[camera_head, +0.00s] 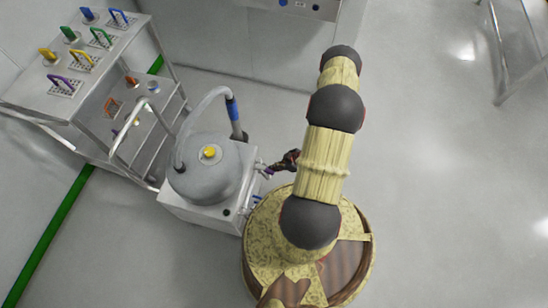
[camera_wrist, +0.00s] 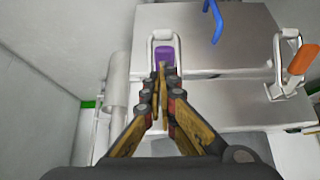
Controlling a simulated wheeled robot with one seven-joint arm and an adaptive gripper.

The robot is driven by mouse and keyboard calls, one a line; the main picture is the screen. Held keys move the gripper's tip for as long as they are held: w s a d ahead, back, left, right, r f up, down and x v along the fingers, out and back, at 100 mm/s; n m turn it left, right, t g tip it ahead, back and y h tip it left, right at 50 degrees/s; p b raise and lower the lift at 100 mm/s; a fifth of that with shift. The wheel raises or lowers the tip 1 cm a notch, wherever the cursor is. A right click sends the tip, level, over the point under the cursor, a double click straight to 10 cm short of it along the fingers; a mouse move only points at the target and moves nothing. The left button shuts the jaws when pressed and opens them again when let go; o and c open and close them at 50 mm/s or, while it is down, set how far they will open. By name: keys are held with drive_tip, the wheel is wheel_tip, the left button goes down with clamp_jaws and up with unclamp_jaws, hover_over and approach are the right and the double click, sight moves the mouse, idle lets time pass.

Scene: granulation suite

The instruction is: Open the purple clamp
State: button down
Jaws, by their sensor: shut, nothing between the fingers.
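The purple clamp (camera_wrist: 164,50) shows in the wrist view as a purple grip inside a pale metal loop at the edge of a grey metal box. My gripper (camera_wrist: 162,75) is shut and empty, its fingertips just in front of the purple grip and overlapping its lower part in the picture. I cannot tell whether they touch it. In the head view, my gripper (camera_head: 284,161) is at the right side of the machine with the grey dome (camera_head: 212,170), and a small purple bit of the clamp (camera_head: 268,171) shows beside it.
An orange-handled clamp (camera_wrist: 303,59) and a blue handle (camera_wrist: 213,20) are to the right in the wrist view. A steel rack (camera_head: 75,95) with several coloured handles stands at the left in the head view. A grey hose (camera_head: 200,107) arches over the machine.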

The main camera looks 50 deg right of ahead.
drive_tip(key=shift+f, duration=0.35)
drive_tip(key=shift+s+d, duration=0.1)
idle(0.5)
